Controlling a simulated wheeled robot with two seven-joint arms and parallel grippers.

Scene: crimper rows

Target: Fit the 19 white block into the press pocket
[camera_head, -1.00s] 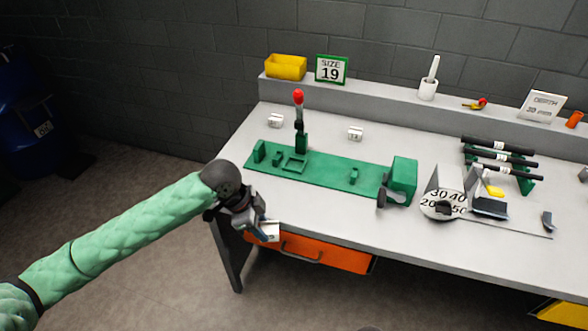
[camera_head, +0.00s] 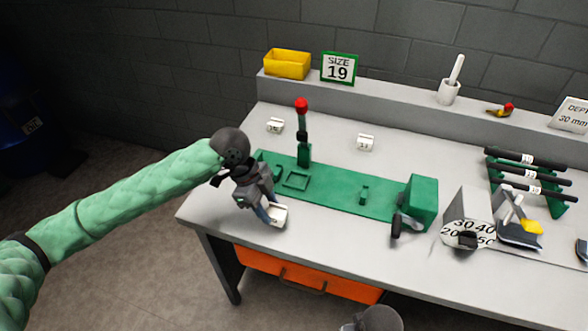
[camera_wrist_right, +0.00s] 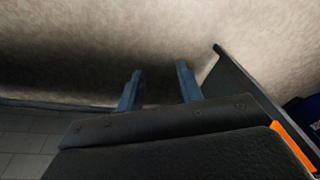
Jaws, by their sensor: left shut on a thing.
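My left gripper (camera_head: 268,206) is shut on a white block (camera_head: 279,216) and holds it at the table's front left, in front of the green press base. No number is readable on this block. The press pocket is a raised green square frame (camera_head: 296,180) on the base, behind and to the right of the held block; it looks empty. The press lever (camera_head: 303,138) with its red knob stands upright behind the pocket. In the right wrist view, my right gripper (camera_wrist_right: 158,72) is open and empty, with its fingers apart over the floor.
Two other white blocks (camera_head: 275,125) (camera_head: 366,142) lie behind the press. A green housing (camera_head: 422,199) closes the base's right end. A dial (camera_head: 466,232) and a rack of black-handled bars (camera_head: 528,177) stand right. A "SIZE 19" sign (camera_head: 339,68) and yellow bin (camera_head: 287,63) are on the shelf.

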